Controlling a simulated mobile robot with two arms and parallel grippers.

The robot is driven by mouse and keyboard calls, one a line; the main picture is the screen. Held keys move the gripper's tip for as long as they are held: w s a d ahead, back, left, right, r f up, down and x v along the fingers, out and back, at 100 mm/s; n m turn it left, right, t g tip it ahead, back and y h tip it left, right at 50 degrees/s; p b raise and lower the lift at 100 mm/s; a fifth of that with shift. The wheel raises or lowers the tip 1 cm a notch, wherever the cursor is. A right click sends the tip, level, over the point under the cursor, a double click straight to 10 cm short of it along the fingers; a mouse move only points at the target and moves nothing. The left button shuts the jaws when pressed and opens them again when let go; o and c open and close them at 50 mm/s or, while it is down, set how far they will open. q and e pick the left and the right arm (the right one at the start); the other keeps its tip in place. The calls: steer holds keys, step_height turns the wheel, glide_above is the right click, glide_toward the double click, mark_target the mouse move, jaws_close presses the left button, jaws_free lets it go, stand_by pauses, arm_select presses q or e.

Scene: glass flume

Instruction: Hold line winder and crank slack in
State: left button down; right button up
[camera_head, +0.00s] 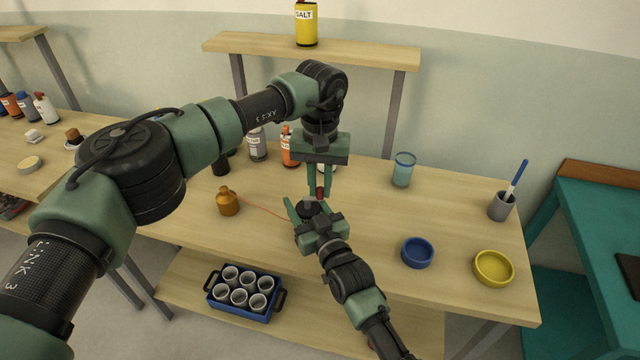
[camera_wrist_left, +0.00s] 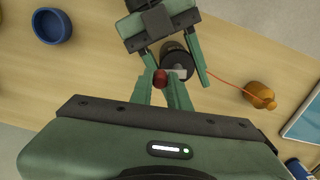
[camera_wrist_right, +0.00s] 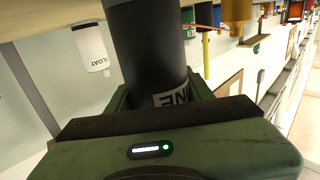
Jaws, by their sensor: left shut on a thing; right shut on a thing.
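The line winder (camera_head: 308,210) is a dark cylinder above the middle of the table. My right gripper (camera_head: 312,214) is shut around its body. The right wrist view shows the black body (camera_wrist_right: 148,50) between the fingers, with a partly hidden label. My left gripper (camera_head: 320,190) reaches down from above and is shut on the small dark red crank knob (camera_wrist_left: 160,79) at the winder's top. A thin orange-red line (camera_head: 262,210) runs from the winder to an amber bottle (camera_head: 228,203) standing on the table to the left.
A blue dish (camera_head: 417,253), a yellow dish (camera_head: 494,268), a blue-tinted glass (camera_head: 403,169) and a grey cup (camera_head: 501,206) with a brush stand to the right. Several bottles stand behind my left arm. A blue crate (camera_head: 242,312) of cups sits on the lower shelf.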

mark_target(320, 188)
steer(key=shift+f, duration=0.1)
arm_select(q)
steer(key=c, duration=1.3)
jaws_free()
step_height(320, 188, up, 12)
steer(key=shift+r, duration=0.1)
arm_select(e)
steer(key=o, duration=1.6)
